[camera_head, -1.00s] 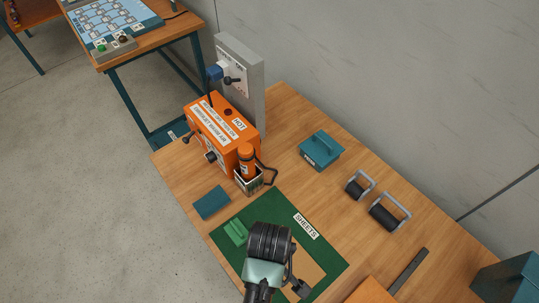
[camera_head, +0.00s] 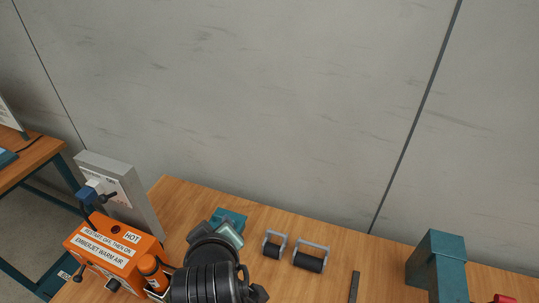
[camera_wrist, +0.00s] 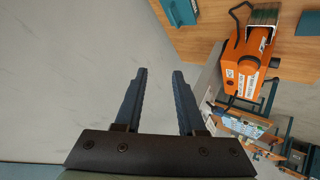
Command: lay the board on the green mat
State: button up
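The green mat and the board do not show in either present view; the lower part of the table is cut off in the head view.
An orange heater box (camera_head: 112,250) stands at left, before a grey panel (camera_head: 128,190). A teal box (camera_head: 233,217) is partly hidden by my arm. Two rollers (camera_head: 310,258), a dark bar (camera_head: 354,287) and a teal bin (camera_head: 438,265) stand right. A wall closes the back.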

jog(key=w+d+r+m+t, duration=0.25)
jog(key=r+t, duration=0.25)
jog(key=r, duration=0.9)
jog(key=w+d+r+m+t, duration=0.1)
jog(key=d+r+m+t, duration=0.3)
jog(key=r, duration=0.9)
jog(key=s+d+r+m+t+h, duration=0.1)
jog(key=s+r+t, duration=0.3)
jog(key=r, duration=0.6)
jog(key=s+d+r+m+t+h, duration=0.1)
jog(key=s+r+t, duration=0.3)
jog(key=s+r, duration=0.4)
notch_tip(320, 180, up, 2)
jog(key=shift+d+t, duration=0.3)
jog(key=shift+d, duration=0.25)
jog(key=shift+m, duration=0.25)
